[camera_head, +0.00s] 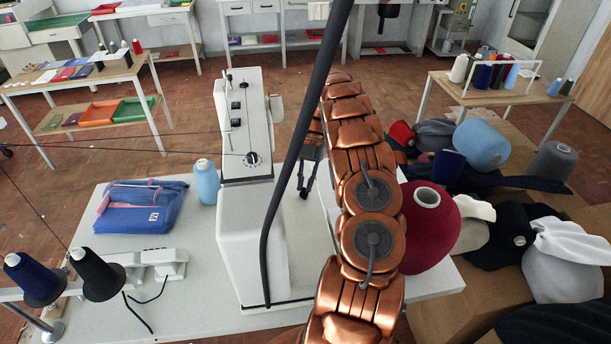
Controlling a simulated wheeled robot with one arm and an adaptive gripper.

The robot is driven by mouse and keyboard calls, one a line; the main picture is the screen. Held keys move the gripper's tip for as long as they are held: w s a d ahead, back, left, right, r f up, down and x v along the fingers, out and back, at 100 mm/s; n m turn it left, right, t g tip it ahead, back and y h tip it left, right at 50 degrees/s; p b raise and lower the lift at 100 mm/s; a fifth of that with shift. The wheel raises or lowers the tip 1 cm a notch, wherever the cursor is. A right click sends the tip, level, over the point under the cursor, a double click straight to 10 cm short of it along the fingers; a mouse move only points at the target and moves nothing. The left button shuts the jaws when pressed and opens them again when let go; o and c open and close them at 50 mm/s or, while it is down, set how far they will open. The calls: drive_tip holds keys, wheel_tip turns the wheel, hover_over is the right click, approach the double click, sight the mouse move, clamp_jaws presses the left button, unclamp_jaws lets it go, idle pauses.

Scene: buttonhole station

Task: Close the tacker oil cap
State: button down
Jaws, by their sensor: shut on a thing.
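The tacker (250,225) is a tall white machine on the white table. It has a dark knob and small dark fittings on its upper body. My gripper (306,192) is at the tacker's right side, low and partly behind my copper arm, fingers pointing down. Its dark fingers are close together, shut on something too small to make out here. I cannot pick out the oil cap; my arm and gripper cover part of that side.
A dark tube crosses in front of the tacker. A red yarn cone (430,228) is close right of my arm. Dark thread cones (97,275) stand front left. The table (190,290) is mostly clear between.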

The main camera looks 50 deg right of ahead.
sight(302, 195)
drive_tip(key=shift+f+p, duration=0.15)
drive_tip(key=shift+p, duration=0.55)
drive_tip(key=c, duration=1.2)
unclamp_jaws()
drive_tip(key=shift+c, duration=0.2)
drive_tip(key=shift+f+b, duration=0.1)
drive_tip(key=shift+b, duration=1.15)
drive_tip(key=b, duration=0.3)
drive_tip(key=t+h+b, duration=0.1)
drive_tip(key=b, duration=0.2)
drive_tip(key=shift+s+a+r, duration=0.1)
drive_tip(key=shift+s+r, duration=0.1)
drive_tip(key=shift+r, duration=0.2)
drive_tip(key=t+b, duration=0.1)
drive_tip(key=b, duration=0.1)
drive_tip(key=t+h+b, duration=0.1)
drive_tip(key=b, duration=0.2)
drive_tip(key=shift+s+a+r+n+h, duration=0.3)
drive_tip(key=shift+a+r+n, duration=0.05)
drive_tip(key=shift+n, duration=0.05)
drive_tip(key=shift+s+t+b, duration=0.1)
drive_tip(key=shift+t+b, duration=0.2)
drive_tip(key=shift+b, duration=0.4)
drive_tip(key=t+h+b, duration=0.1)
drive_tip(key=b, duration=0.1)
drive_tip(key=s+t+h+b, duration=0.1)
drive_tip(key=b, duration=0.2)
drive_tip(key=shift+a+r+b, duration=0.3)
drive_tip(key=shift+a+b, duration=0.05)
drive_tip(key=shift+a, duration=0.05)
